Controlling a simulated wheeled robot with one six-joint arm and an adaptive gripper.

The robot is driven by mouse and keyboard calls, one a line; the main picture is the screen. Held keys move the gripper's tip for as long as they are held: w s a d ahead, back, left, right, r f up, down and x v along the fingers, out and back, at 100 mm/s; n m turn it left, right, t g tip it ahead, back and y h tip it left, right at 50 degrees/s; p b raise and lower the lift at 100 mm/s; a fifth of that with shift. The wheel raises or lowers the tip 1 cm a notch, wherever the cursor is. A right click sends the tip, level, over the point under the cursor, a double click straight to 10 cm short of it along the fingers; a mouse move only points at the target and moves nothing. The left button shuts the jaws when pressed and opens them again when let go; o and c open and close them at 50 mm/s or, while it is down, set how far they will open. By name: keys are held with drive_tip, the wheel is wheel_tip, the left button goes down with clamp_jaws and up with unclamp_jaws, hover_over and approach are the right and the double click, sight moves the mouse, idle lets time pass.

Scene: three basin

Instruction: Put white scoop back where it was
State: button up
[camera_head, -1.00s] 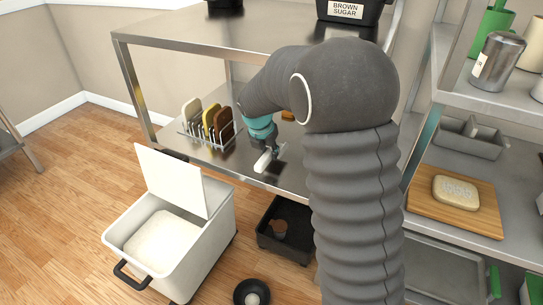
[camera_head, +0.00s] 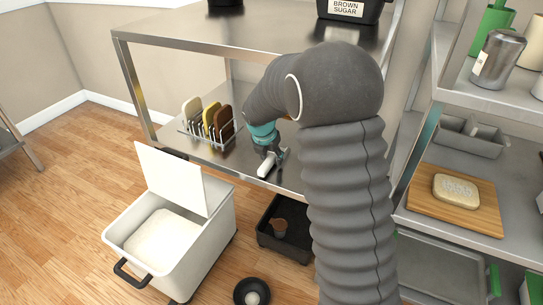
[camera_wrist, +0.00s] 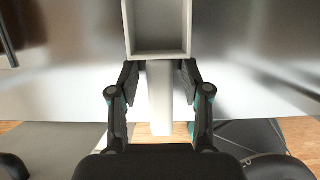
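The white scoop (camera_head: 267,165) is at the front edge of the lower steel shelf (camera_head: 176,157), its handle pointing out toward the front. In the wrist view its boxy bowl (camera_wrist: 158,50) is at the top and its handle (camera_wrist: 159,100) runs down between my fingers. My gripper (camera_head: 272,157) is low over the shelf at the scoop. In the wrist view my gripper (camera_wrist: 159,70) has its fingers on either side of the handle, with a small gap showing on both sides. My arm hides the area behind it in the head view.
A rack (camera_head: 209,133) with colored boards stands left on the shelf. A white bin (camera_head: 170,245) with raised lid (camera_head: 171,180) holds white powder below. A black tray (camera_head: 286,228) and a black bowl (camera_head: 252,292) are on the floor. A wooden board (camera_head: 455,200) is at right.

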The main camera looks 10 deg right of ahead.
sight(268, 162)
drive_tip(key=v, duration=0.7)
drive_tip(key=shift+r, duration=0.35)
drive_tip(key=s+d+r+m+t+y, duration=0.1)
drive_tip(key=s+d+r+m, duration=0.1)
drive_tip(key=s+r+m, duration=0.45)
drive_tip(key=s+d+r+m, duration=0.2)
drive_tip(key=s+r+m, duration=0.2)
drive_tip(key=s+m, duration=0.5)
drive_tip(key=s+m+t+y, duration=0.1)
drive_tip(key=s+m, duration=1.2)
drive_tip(key=s, duration=0.5)
drive_tip(key=shift+d+f, duration=0.2)
drive_tip(key=shift+d, duration=0.25)
drive_tip(key=shift+s, duration=0.15)
